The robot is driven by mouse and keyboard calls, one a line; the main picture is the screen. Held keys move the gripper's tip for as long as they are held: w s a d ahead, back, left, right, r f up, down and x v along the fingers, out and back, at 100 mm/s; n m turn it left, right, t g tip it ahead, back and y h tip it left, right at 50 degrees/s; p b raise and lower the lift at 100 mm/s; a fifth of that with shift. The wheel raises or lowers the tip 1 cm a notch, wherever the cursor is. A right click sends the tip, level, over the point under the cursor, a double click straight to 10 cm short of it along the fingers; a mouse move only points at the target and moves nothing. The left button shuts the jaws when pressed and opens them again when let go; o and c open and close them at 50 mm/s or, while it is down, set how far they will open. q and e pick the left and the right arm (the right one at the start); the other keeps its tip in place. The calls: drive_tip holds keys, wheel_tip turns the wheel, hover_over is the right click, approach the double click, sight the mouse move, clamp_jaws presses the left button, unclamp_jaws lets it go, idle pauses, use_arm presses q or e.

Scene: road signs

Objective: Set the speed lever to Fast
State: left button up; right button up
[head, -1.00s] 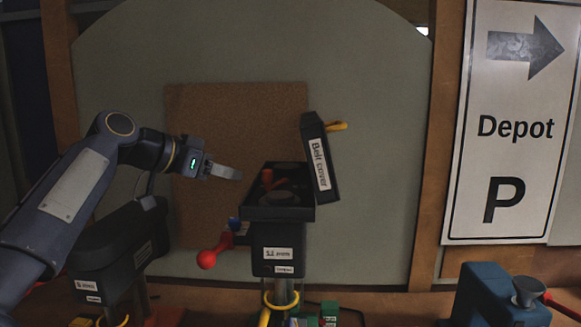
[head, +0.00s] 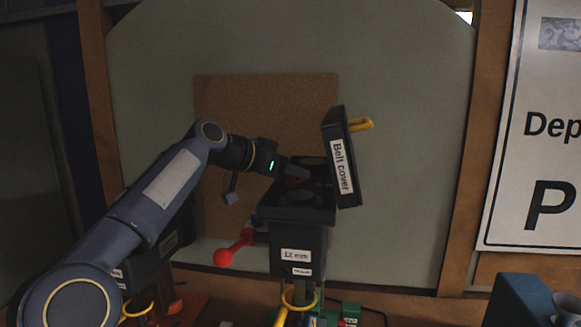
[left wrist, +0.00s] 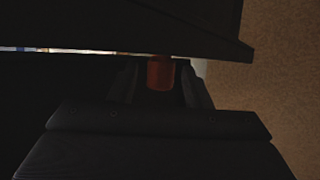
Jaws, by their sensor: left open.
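The drill press head (head: 298,240) stands in the middle with its black belt housing (head: 297,214) open. The belt cover (head: 341,165) is hinged up at its right side. A red part (head: 292,182), perhaps the speed lever, shows partly inside the housing, mostly hidden by my gripper. My left gripper (head: 304,174) reaches over the housing from the left. In the left wrist view a red-orange knob (left wrist: 160,73) lies between the tips of my open left fingers (left wrist: 160,85); I cannot tell whether they touch it. No Fast marking is readable. My right gripper is not in view.
A red ball-ended handle (head: 223,257) sticks out left of the drill head. A cork board (head: 230,110) is behind. A second dark machine (head: 165,245) stands under my left arm. A blue block (head: 520,300) is at the lower right. A Depot sign (head: 545,160) hangs right.

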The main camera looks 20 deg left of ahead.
use_arm(q)
clamp_jaws()
drive_tip(key=shift+s+d+n+t+y, duration=0.15)
drive_tip(key=shift+d+n+t+y, duration=0.15)
drive_tip(key=shift+d+y, duration=0.15)
drive_tip(key=shift+d+n+y+b, duration=0.1)
drive_tip(key=shift+n+y+b, duration=0.2)
drive_tip(key=shift+n+y, duration=0.15)
drive_tip(key=shift+t, duration=0.3)
unclamp_jaws()
